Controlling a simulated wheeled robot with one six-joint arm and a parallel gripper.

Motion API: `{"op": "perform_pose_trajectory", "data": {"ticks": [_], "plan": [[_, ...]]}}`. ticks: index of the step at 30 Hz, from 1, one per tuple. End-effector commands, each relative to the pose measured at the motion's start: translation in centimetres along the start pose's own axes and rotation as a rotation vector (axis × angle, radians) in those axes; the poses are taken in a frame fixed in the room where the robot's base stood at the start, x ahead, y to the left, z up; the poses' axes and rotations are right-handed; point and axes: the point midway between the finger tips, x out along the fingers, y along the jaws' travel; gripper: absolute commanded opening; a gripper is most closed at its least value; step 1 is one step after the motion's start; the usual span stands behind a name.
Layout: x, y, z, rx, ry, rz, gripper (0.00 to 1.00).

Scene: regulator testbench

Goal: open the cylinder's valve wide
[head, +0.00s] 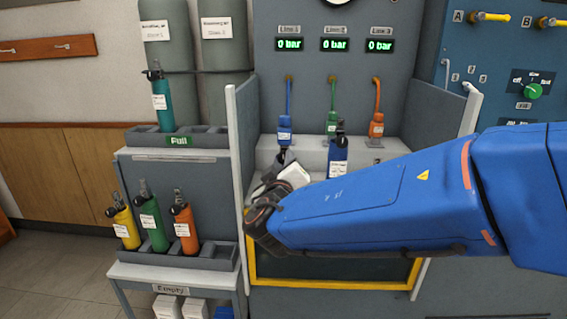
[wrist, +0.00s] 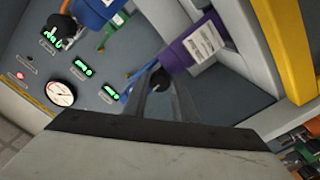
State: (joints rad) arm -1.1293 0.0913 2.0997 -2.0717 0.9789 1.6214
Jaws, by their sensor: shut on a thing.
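The dark blue cylinder (head: 338,170) stands upright on the bench, with a white label and a black valve at its top. In the head view my gripper (head: 283,157) is left of it, partly behind my blue arm. In the wrist view my gripper (wrist: 162,82) has its fingers close together around a small black knob (wrist: 159,80). A violet-blue labelled body (wrist: 192,45) extends from that knob. I cannot tell from these views how far the valve is turned.
Three regulators, blue (head: 284,127), green (head: 332,126) and orange (head: 376,127), hang on hoses behind. The displays (head: 334,45) read 0 bar. A rack (head: 215,258) holding yellow, green and orange cylinders stands left. A side panel (head: 237,150) is close to my gripper.

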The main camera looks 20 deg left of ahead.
Motion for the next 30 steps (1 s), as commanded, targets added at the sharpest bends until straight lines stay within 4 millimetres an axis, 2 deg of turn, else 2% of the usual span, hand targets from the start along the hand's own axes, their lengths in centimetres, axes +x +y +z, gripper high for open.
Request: {"op": "perform_pose_trajectory", "data": {"ticks": [8,30], "plan": [[-0.02,-0.01,0.0,-0.182,0.0,-0.001,0.02],[-0.02,0.05,-0.03,-0.884,0.0,-0.001,0.02]]}}
